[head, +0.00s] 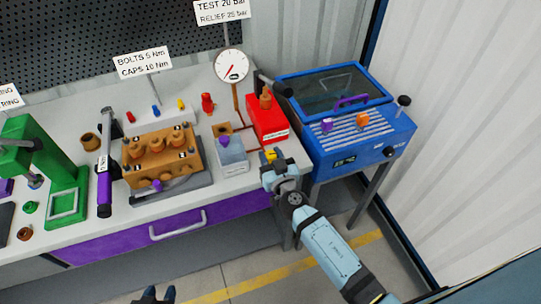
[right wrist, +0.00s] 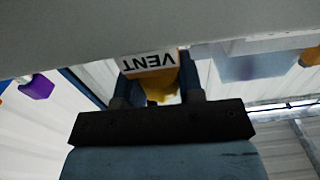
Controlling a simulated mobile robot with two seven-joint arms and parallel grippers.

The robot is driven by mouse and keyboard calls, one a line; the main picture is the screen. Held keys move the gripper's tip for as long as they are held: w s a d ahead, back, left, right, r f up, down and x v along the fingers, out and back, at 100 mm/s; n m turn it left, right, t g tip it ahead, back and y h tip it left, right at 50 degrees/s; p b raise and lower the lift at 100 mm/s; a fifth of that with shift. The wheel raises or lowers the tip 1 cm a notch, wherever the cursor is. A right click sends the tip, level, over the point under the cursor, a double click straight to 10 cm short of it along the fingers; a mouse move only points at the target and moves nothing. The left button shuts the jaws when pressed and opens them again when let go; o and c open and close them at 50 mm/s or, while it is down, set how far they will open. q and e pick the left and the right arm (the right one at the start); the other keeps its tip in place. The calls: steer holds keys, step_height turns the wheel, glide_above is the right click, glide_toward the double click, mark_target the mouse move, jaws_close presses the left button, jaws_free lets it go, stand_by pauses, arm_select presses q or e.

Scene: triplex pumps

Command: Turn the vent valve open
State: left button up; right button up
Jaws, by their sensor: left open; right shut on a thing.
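The vent valve is a small yellow part (head: 271,154) at the front edge of the bench, right of a grey block with a purple knob (head: 232,153). My right gripper (head: 274,161) is at the valve, its arm coming from the lower right. In the right wrist view the yellow valve (right wrist: 160,90) sits between the fingers, which are shut on it, beneath a white VENT label (right wrist: 150,62). The fingers hide part of the valve, and its turn angle is unclear. My left gripper (head: 158,294) is open at the bottom edge of the head view, apart from the bench.
A red box (head: 268,122) stands behind the valve, with a pressure gauge (head: 231,66) to its left. A blue machine (head: 370,140) stands close on the right. A brown pump block (head: 160,155) is at the bench's middle. The floor in front is clear.

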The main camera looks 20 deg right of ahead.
steer(key=shift+n+y, duration=0.4)
steer(key=shift+y, duration=0.2)
steer(key=shift+n+y, duration=0.4)
steer(key=shift+y, duration=0.2)
steer(key=shift+n+g+y, duration=0.4)
steer(key=shift+n+y, duration=0.3)
steer(key=shift+y, duration=0.4)
steer(key=o, duration=0.9)
